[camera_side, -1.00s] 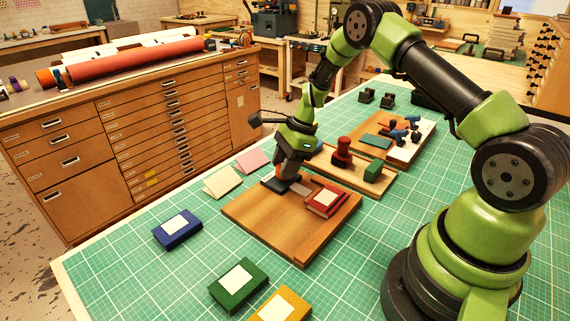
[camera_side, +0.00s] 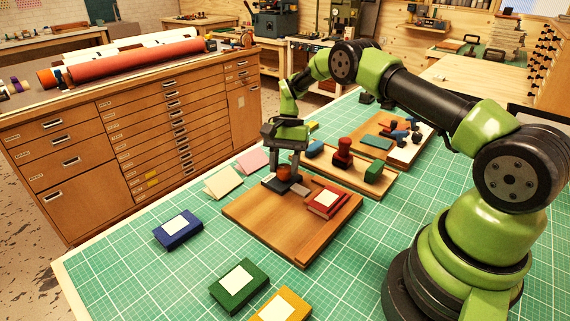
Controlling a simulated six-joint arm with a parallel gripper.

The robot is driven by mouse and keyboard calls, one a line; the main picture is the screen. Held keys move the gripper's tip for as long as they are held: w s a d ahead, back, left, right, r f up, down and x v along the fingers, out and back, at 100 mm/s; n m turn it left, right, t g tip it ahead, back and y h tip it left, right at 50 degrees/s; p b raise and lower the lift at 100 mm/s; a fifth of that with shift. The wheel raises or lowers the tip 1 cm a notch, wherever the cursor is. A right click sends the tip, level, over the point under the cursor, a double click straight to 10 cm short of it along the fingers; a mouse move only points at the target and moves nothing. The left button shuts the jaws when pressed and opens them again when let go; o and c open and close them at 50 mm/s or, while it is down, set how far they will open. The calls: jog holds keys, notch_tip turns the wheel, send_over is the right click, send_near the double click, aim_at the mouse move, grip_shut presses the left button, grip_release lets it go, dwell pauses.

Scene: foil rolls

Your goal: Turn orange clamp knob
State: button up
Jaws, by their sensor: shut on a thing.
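The orange clamp knob (camera_side: 284,172) stands on a dark block (camera_side: 277,185) at the back of the wooden board (camera_side: 262,214). My gripper (camera_side: 287,172) points down over it, with its fingers on either side, shut on the knob. The fingers partly hide the knob, and how far it is turned cannot be told from this view. A grey metal strip (camera_side: 301,189) lies beside the dark block.
A red book (camera_side: 325,202) lies on the board's right part. A tray (camera_side: 380,188) with a red stamp (camera_side: 343,153) and a green block (camera_side: 374,171) stands close behind. Blue (camera_side: 178,229), green (camera_side: 239,285) and yellow (camera_side: 280,306) books lie in front on the green mat.

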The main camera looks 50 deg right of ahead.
aim_at(284, 167)
jog(key=n+g+h, duration=0.1)
jog(key=n, duration=0.3)
jog(key=shift+n, duration=0.3)
jog(key=shift+a+n+g+h, duration=0.1)
jog(key=shift+n+g+h, duration=0.5)
jog(key=shift+n, duration=1)
jog(key=o, duration=0.9)
notch_tip(284, 167, up, 10)
jog(key=shift+r, duration=0.15)
